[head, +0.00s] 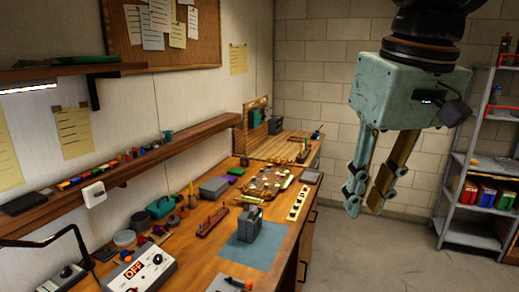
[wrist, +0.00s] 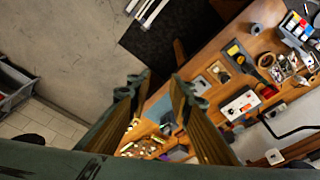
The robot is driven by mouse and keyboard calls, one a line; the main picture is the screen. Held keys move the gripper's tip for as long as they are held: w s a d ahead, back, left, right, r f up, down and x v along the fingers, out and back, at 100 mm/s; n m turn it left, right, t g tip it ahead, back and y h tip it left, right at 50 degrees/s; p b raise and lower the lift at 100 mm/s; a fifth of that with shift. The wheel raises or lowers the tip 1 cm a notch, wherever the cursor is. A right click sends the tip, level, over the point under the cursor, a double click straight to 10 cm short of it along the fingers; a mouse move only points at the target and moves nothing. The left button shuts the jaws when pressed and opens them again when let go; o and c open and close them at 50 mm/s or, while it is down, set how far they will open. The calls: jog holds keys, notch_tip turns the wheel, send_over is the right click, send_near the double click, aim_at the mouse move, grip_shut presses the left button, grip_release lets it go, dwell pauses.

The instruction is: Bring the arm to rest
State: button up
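My gripper (head: 366,200) hangs high in the air at the right of the head view, in front of the workbench (head: 210,258). Its fingers point downward with a clear gap between the tips, and nothing is held. In the wrist view the gripper (wrist: 164,88) also shows two separated fingertips, with the bench and the floor far below. My upper arm is mostly out of the head view.
The bench carries a blue mat (head: 237,252) with a grey block-like object (head: 250,222), a power supply with a red display (head: 140,272) and several small tools. A metal shelf unit (head: 448,200) stands at the right. The floor (head: 370,260) between is clear.

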jog(key=s+d+f+m+b, duration=0.1)
jog(key=s+f, duration=0.4)
jog(key=s, duration=0.3)
jog(key=s+d+f+m+t+b, duration=0.1)
jog(key=s+f+b, duration=0.1)
jog(key=s+f, duration=0.4)
jog(key=shift+s+d, duration=0.3)
jog(key=shift+s, duration=0.75)
dwell(0.7)
